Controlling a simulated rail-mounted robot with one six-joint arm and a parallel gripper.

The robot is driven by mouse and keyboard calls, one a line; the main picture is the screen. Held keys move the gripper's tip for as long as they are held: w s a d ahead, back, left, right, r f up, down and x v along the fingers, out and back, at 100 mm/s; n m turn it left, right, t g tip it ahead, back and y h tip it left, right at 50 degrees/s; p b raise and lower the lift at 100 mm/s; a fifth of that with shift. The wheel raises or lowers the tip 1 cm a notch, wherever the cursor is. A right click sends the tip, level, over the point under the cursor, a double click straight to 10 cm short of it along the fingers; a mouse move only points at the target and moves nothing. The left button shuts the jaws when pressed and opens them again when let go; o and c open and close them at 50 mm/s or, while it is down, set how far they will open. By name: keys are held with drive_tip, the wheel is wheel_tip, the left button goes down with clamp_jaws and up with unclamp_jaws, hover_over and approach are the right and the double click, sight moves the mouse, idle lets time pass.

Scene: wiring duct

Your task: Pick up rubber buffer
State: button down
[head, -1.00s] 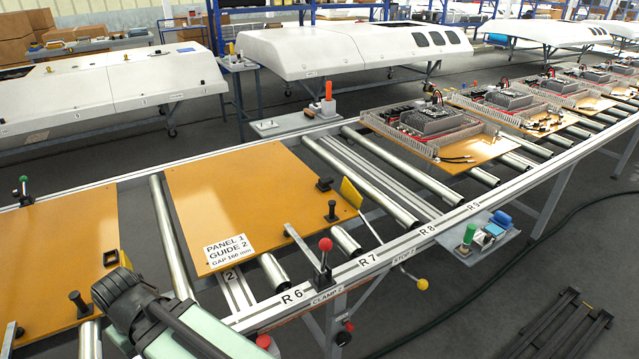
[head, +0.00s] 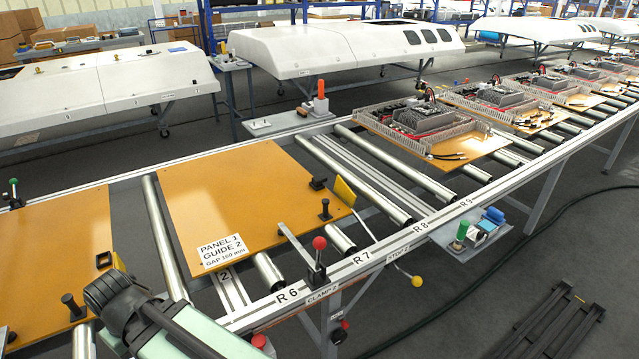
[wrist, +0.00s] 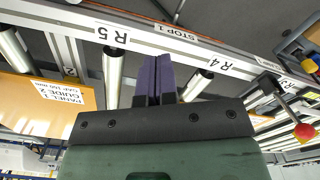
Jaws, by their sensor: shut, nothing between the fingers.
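I cannot tell for sure which piece is the rubber buffer. One black knob-shaped piece (head: 325,209) stands upright on the orange panel marked GUIDE 2 (head: 245,195), near its right corner. A low black block (head: 317,184) sits just behind it. Another black knob-shaped piece (head: 73,305) stands on the left orange panel (head: 60,245). My gripper shows in the wrist view, with its two purple fingers (wrist: 154,78) together and nothing between them. They point towards the rail between the R5 and R4 marks. The fingers cannot be made out in the head view.
A red-knobbed clamp (head: 318,262) and a yellow stop plate (head: 344,192) stand by the panel. A side shelf (head: 470,240) holds a green cylinder (head: 462,230) and blue parts. Rollers are bare right of the panel. A red-and-yellow knob (wrist: 304,132) shows in the wrist view.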

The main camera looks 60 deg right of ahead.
drive_tip(key=shift+c, duration=0.6)
unclamp_jaws()
drive_tip(key=shift+f, duration=0.1)
